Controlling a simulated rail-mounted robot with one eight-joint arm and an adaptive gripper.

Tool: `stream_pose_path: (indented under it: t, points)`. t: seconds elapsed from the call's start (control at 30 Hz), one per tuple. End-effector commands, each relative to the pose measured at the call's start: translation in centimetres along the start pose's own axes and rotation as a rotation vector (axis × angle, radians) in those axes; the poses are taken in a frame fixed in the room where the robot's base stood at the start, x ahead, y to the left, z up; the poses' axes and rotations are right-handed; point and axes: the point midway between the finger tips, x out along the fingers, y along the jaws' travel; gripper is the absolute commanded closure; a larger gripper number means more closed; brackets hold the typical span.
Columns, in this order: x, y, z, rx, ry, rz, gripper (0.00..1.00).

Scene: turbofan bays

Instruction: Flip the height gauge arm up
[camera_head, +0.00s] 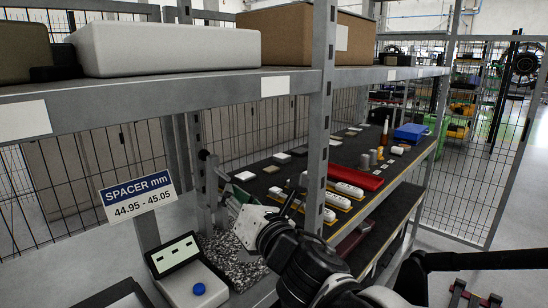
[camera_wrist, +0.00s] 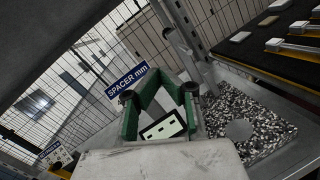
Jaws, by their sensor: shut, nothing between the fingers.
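A light grey upright post (camera_head: 204,190), which looks like the height gauge, stands behind the speckled plate (camera_head: 240,268). Which part is the gauge arm is hard to tell. The post (camera_wrist: 178,42) and speckled plate (camera_wrist: 278,130) also show in the wrist view. My gripper (camera_head: 232,198) is shut and empty, close to the post at its right. In the wrist view its green fingers (camera_wrist: 158,78) close near the post's lower part; contact cannot be told.
A white readout box (camera_head: 188,278) with a blue button stands in front left. The spacer sign (camera_head: 138,193) is at the left. A shelf upright (camera_head: 319,120) stands close to my arm. A dark bench (camera_head: 330,172) with white parts and a red tray (camera_head: 356,177) lies right.

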Motion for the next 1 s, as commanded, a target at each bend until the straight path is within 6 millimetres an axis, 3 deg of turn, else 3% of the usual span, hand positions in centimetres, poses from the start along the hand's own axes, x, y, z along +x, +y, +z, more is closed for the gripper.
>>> stream_pose_path:
  t: [0.17, 0.27, 0.4, 0.53, 0.67, 0.8, 1.0]
  points:
    - [-2.6, -6.1, 2.0, 0.362, -0.044, -0.203, 1.00]
    - [-5.2, -10.3, 2.8, 0.642, -0.100, -0.349, 1.00]
    - [-10.4, -15.9, 2.5, 1.108, -0.235, -0.574, 1.00]
    - [-15.9, -19.5, 0.9, 1.537, -0.407, -0.766, 1.00]
    - [-21.3, -21.1, -1.7, 1.942, -0.619, -0.941, 1.00]
    - [-25.8, -20.9, -4.5, 2.284, -0.843, -1.090, 1.00]
    - [-28.8, -19.8, -6.6, 2.525, -1.036, -1.201, 1.00]
